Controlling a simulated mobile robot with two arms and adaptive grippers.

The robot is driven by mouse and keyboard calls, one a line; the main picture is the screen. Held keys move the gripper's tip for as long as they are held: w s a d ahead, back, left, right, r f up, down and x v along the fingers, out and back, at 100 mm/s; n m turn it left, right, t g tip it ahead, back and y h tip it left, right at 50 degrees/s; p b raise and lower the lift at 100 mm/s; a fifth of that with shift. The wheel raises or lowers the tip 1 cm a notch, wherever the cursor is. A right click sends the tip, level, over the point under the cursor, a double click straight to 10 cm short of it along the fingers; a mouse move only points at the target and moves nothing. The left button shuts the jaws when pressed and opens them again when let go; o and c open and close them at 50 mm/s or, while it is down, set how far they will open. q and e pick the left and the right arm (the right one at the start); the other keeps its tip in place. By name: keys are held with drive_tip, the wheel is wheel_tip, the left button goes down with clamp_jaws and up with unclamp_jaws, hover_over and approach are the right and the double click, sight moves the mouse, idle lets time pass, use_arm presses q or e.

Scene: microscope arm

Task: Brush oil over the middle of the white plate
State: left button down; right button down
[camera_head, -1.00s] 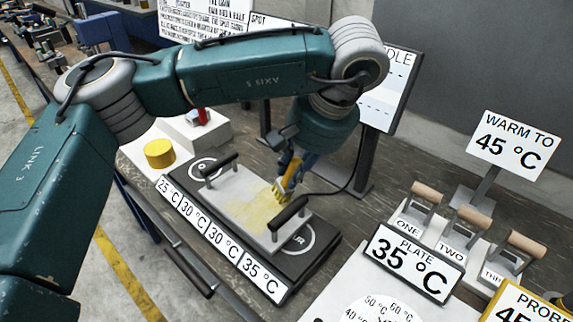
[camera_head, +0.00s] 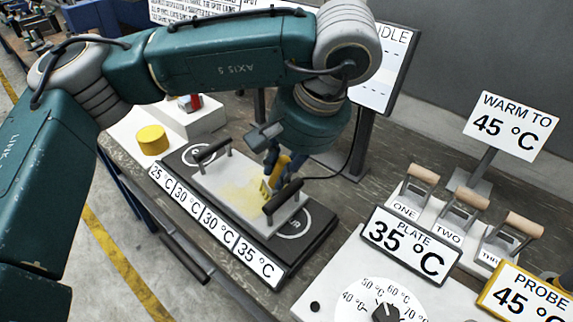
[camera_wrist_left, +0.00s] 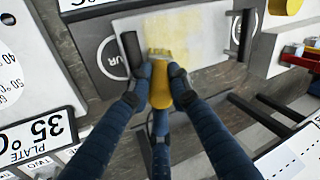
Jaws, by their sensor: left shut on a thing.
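The white plate (camera_head: 222,183) lies on a dark base with a black handle at each end. A pale yellow oily film (camera_head: 240,192) covers much of its middle and also shows in the left wrist view (camera_wrist_left: 205,32). My left gripper (camera_head: 275,168) is shut on a yellow-handled brush (camera_head: 267,188), near the plate's right handle. In the left wrist view, the gripper (camera_wrist_left: 160,80) pinches the brush's yellow handle (camera_wrist_left: 160,90), and the bristles (camera_wrist_left: 160,53) are at the film's edge. Exact bristle contact is hard to tell. My right gripper is not in view.
A yellow round pot (camera_head: 152,140) stands left of the plate on a white surface, near a white block (camera_head: 190,118). A "PLATE 35 °C" sign (camera_head: 410,245), a dial (camera_head: 385,308) and several wooden-handled levers (camera_head: 465,207) stand right. A black cable (camera_head: 350,150) hangs behind the arm.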

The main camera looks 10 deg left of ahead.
sight(266, 183)
use_arm(q)
drive_tip(key=shift+s+a+b, duration=0.15)
drive_tip(key=shift+s+a, duration=0.15)
drive_tip(key=shift+s, duration=0.25)
drive_tip(key=shift+s+a+b, duration=0.15)
drive_tip(key=shift+s+a, duration=0.15)
drive_tip(key=shift+s, duration=0.25)
drive_tip(key=shift+w+d, duration=0.45)
drive_tip(key=shift+w, duration=0.3)
drive_tip(key=shift+w+d, duration=0.4)
drive_tip(key=shift+w, duration=0.3)
drive_tip(key=shift+s+a+f, duration=0.1)
drive_tip(key=shift+s+a, duration=0.3)
drive_tip(key=shift+s, duration=0.25)
drive_tip(key=s+a, duration=0.1)
drive_tip(key=s, duration=0.2)
drive_tip(key=s+a, duration=0.1)
drive_tip(key=shift+s+a, duration=0.2)
drive_tip(key=shift+a, duration=0.1)
idle(0.5)
